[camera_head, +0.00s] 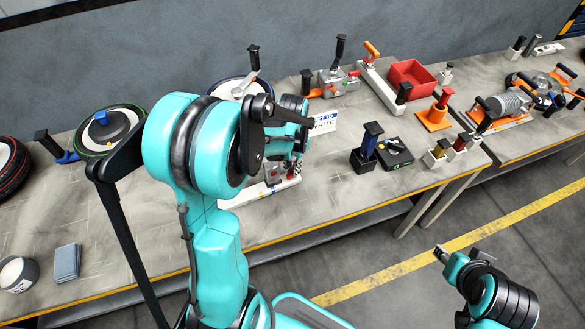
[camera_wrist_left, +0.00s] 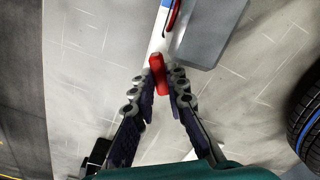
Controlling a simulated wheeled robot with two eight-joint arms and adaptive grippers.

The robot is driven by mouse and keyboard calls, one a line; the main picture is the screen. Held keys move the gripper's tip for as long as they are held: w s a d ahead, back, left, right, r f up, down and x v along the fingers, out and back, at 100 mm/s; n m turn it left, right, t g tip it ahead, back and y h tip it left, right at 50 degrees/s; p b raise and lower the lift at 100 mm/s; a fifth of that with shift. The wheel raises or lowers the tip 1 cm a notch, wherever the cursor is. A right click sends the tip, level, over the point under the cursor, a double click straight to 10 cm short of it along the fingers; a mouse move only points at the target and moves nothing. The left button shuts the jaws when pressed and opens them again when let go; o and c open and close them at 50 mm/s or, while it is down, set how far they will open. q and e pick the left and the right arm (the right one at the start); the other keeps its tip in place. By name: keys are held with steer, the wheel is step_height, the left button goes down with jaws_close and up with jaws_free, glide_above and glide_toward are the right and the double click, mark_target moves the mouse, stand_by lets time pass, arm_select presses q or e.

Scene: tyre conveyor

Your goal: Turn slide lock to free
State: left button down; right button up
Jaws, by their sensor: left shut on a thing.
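The slide lock shows in the left wrist view as a narrow white rail (camera_wrist_left: 156,42) with a short red handle (camera_wrist_left: 158,72). My left gripper (camera_wrist_left: 161,88) has its two fingers closed in around the lower part of the red handle. In the head view a white rail (camera_head: 256,192) lies on the table, mostly behind my left arm, and my left gripper (camera_head: 290,168) points down at its right part. The fingertips are small there and partly hidden. My right gripper (camera_head: 440,253) is away from the table at the lower right, too small to judge its fingers.
A black box (camera_head: 394,152) and a dark blue-handled block (camera_head: 367,152) stand further right. A tyre (camera_wrist_left: 306,125) is at the right of the wrist view. The table front is mostly clear.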

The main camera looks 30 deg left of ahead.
arm_select(q)
steer(key=n, duration=1.2)
steer(key=shift+b, duration=0.4)
steer(key=c, duration=1.5)
jaws_free()
steer(key=shift+c, duration=0.2)
steer(key=shift+r, duration=0.1)
step_height(320, 180, up, 12)
steer(key=shift+d, duration=0.1)
